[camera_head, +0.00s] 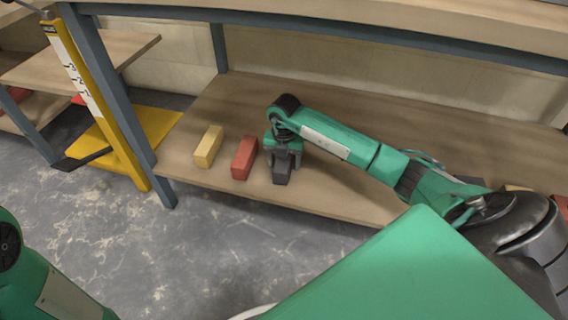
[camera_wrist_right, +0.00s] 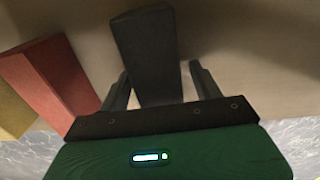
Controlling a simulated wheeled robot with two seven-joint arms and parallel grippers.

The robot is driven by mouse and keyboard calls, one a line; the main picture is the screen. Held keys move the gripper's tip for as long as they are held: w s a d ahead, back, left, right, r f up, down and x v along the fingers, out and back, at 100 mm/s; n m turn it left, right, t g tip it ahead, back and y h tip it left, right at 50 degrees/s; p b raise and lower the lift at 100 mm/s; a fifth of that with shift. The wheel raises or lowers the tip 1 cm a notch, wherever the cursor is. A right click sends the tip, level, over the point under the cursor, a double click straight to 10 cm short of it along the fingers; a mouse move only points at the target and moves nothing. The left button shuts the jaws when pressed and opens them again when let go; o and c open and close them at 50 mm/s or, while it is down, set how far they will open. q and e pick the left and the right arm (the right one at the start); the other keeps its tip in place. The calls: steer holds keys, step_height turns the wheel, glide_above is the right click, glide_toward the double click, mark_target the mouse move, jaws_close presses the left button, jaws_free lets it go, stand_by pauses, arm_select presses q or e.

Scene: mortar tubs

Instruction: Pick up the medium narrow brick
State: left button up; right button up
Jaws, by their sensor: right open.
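A dark grey brick (camera_head: 281,177) lies on the lower wooden shelf, close to its front edge. A red brick (camera_head: 244,158) and a yellow brick (camera_head: 208,146) lie to its left in a row. Which of them is called medium narrow I cannot tell by name. My right gripper (camera_head: 284,157) is open just at the dark brick. In the right wrist view the dark brick (camera_wrist_right: 146,45) stands between the two open fingers (camera_wrist_right: 160,72), with a gap visible on its right side. The red brick (camera_wrist_right: 52,80) is left of the fingers. My left gripper is out of view.
The lower shelf (camera_head: 240,100) is bare behind the bricks. A blue-grey shelf post (camera_head: 110,90) stands left of them, beside a yellow upright (camera_head: 90,100). The upper shelf (camera_head: 400,15) overhangs my right arm. More bricks show partly at the far right, behind my arm.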

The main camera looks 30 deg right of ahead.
steer(key=c, duration=1.3)
jaws_close()
steer(key=shift+r, duration=0.15)
